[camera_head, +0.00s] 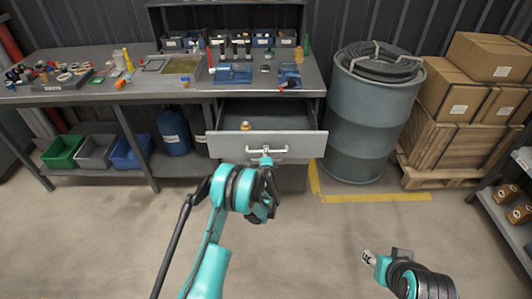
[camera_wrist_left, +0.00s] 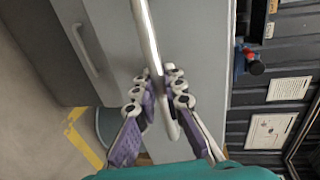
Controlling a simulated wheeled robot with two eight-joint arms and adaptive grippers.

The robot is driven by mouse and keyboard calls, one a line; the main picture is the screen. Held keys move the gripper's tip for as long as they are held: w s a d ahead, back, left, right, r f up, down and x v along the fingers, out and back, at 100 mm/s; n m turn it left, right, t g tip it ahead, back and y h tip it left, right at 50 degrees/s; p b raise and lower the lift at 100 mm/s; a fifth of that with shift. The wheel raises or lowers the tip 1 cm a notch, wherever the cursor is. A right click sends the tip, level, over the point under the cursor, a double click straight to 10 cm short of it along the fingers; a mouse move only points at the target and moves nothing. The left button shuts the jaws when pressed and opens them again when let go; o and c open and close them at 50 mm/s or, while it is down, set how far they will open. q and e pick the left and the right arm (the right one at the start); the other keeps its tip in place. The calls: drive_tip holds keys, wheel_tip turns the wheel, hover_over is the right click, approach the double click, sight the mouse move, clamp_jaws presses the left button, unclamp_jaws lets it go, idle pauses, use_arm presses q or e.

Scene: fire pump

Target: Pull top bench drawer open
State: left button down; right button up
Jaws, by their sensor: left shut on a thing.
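The top bench drawer (camera_head: 222,146) stands pulled out from under the workbench, with its inside showing. A small brass-coloured thing (camera_head: 245,126) lies in it. Its pale bar handle (camera_head: 250,151) runs across the front and also shows in the left wrist view (camera_wrist_left: 152,40). My left gripper (camera_head: 266,160) is at the middle of this handle, its purple-padded fingers (camera_wrist_left: 161,95) closed on either side of the bar. My right gripper (camera_head: 368,257) is low at the right, away from the bench; its fingers are too small to read.
The workbench (camera_head: 120,91) carries tools and small parts. A blue-grey drum (camera_head: 362,125) stands right of the drawer. Cardboard boxes (camera_head: 455,102) sit on a pallet beyond it. A shelf (camera_head: 508,225) edges the far right. The floor before the drawer is clear.

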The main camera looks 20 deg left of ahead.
use_arm(q)
drive_tip(key=c, duration=1.9)
unclamp_jaws()
drive_tip(key=shift+o, duration=0.2)
drive_tip(key=v, duration=0.7)
drive_tip(key=shift+s, duration=0.2)
drive_tip(key=shift+d, duration=0.1)
drive_tip(key=s+a+r+n+g, duration=0.15)
drive_tip(key=s+r+n, duration=0.25)
drive_tip(key=s+r, duration=0.4)
drive_tip(key=s+r+n+g, duration=0.35)
drive_tip(key=s+r, duration=0.25)
drive_tip(key=r, duration=0.4)
drive_tip(key=s+d+n+g+h, duration=0.1)
drive_tip(key=s+d+n+h, duration=0.1)
drive_tip(key=s, duration=1.1)
drive_tip(key=s+d+n+g+h, duration=0.2)
drive_tip(key=s+d+n, duration=0.2)
drive_tip(key=s, duration=1)
drive_tip(key=shift+n, duration=0.65)
